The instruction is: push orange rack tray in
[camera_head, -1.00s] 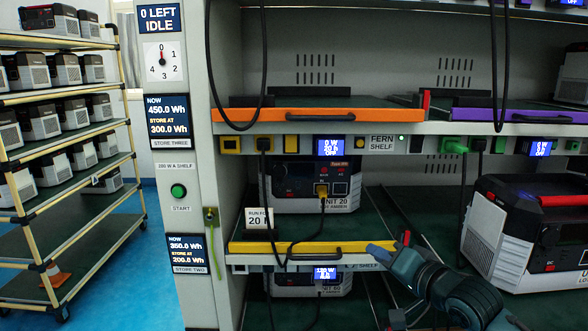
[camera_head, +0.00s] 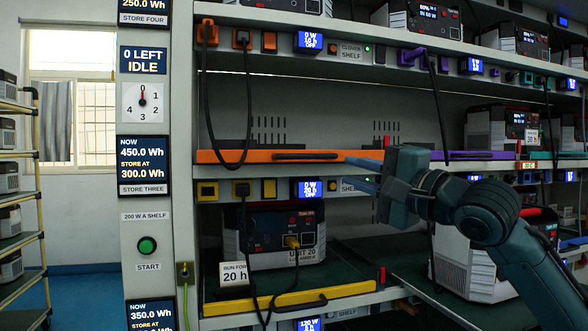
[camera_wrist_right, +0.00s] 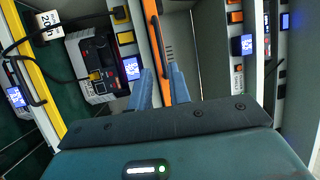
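The orange rack tray (camera_head: 240,157) is a long orange front bar with a dark handle, on the shelf below the empty upper bay. It also shows as an orange strip in the right wrist view (camera_wrist_right: 167,50). My right gripper (camera_head: 362,175) is at the right end of the orange bar, its two blue fingers pointing left. My left gripper is not in view.
A yellow-fronted tray (camera_head: 290,299) is below, with a power unit (camera_head: 275,235) behind it. A purple-fronted tray (camera_head: 470,156) is to the right. A black cable (camera_head: 247,100) hangs in front of the orange bar's left part. A control column (camera_head: 146,200) stands left.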

